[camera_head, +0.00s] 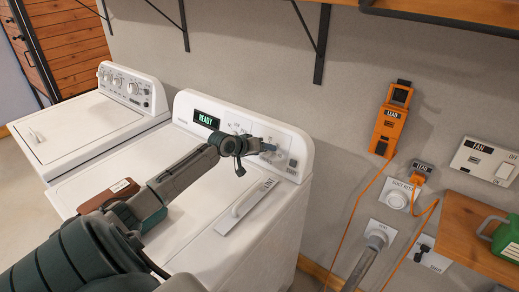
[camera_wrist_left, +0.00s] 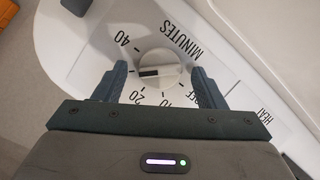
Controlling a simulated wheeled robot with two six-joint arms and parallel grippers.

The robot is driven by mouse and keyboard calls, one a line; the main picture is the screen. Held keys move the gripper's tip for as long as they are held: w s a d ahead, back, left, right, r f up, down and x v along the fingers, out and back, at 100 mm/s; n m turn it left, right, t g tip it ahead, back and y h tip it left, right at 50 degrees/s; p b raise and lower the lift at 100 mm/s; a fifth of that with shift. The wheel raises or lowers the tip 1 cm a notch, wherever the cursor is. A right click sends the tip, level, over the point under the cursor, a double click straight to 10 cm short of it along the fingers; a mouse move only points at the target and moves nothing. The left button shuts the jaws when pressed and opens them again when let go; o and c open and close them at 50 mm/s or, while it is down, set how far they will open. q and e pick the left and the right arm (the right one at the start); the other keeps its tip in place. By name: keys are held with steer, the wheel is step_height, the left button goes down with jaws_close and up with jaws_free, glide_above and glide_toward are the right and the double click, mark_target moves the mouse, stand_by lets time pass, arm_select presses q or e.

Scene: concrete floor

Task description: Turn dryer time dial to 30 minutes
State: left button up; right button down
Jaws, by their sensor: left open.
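The white dryer (camera_head: 200,185) has a raised control panel with a green READY display (camera_head: 206,119). My left gripper (camera_head: 268,147) reaches across the dryer top to the right part of that panel and hides the dial there. In the left wrist view the white time dial (camera_wrist_left: 158,65) has a ridge with a dark mark on its left end. The dial is ringed by numbers, with 40 at upper left, 20 below, OFF at lower right and MINUTES above. My open left gripper (camera_wrist_left: 158,76) has one finger on each side of the dial; contact cannot be told. My right gripper is out of view.
A white washer (camera_head: 85,125) stands left of the dryer. A brown item (camera_head: 108,197) lies on the dryer top, near my arm. An orange LEAD box (camera_head: 390,125) with a cord, a FAN switch plate (camera_head: 485,160) and a shelf with a green container (camera_head: 508,238) are at right.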

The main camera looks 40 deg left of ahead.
arm_select(q)
steer(key=shift+s+a+r, duration=0.1)
steer(key=shift+s+r, duration=0.1)
steer(key=shift+s, duration=0.3)
steer(key=p+v, duration=0.1)
steer(key=v, duration=0.8)
steer(key=shift+s+r, duration=0.25)
steer(key=shift+p, duration=0.3)
